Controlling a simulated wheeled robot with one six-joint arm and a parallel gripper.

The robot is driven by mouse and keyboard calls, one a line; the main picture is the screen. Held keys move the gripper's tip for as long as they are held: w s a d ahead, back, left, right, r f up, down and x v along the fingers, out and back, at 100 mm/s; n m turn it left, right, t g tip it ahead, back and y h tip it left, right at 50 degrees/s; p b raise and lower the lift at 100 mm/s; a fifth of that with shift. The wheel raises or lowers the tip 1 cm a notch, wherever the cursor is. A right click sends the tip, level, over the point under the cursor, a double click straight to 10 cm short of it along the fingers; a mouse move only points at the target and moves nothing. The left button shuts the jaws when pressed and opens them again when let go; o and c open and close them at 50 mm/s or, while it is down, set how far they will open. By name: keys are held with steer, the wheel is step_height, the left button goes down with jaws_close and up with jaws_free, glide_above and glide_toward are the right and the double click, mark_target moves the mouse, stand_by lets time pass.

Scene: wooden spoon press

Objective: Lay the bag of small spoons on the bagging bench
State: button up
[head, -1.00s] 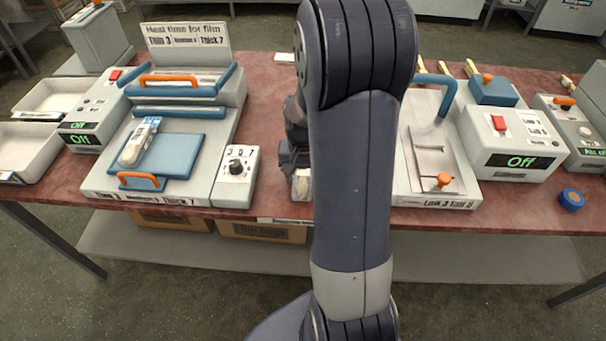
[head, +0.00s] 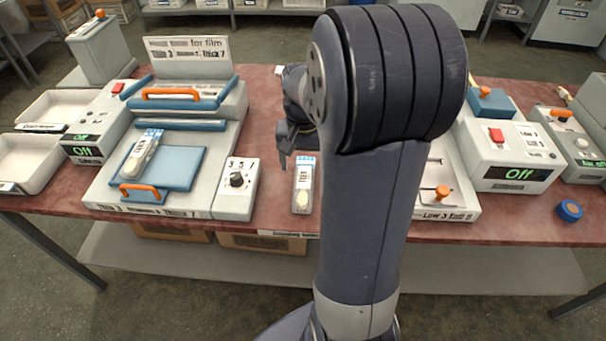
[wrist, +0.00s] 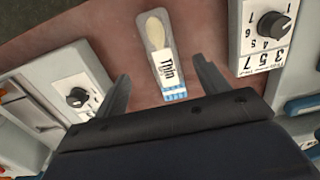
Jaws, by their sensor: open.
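A clear bag (head: 303,188) with a spoon's pale bowl showing and a white and blue label lies flat on the red bench top (head: 270,213), near its front edge. In the wrist view the same bag (wrist: 165,58) has a label that reads "Thin". My gripper (head: 289,158) is open and empty, above and behind the bag in the head view. In the wrist view my gripper's fingers (wrist: 162,78) stand apart on either side of the bag's label end, not touching it. My arm hides part of the bench to the right.
A heat press (head: 222,120) with a dial box (head: 236,190) stands left of the bag. Another labelled bag (head: 142,155) lies on its blue pad (head: 175,168). A second machine (head: 440,207) stands right, partly behind my arm. White trays (head: 30,160) are far left.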

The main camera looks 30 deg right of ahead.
step_height(320, 180, up, 2)
steer(key=shift+r, duration=0.2)
steer(key=shift+c, duration=0.2)
stand_by(2.1)
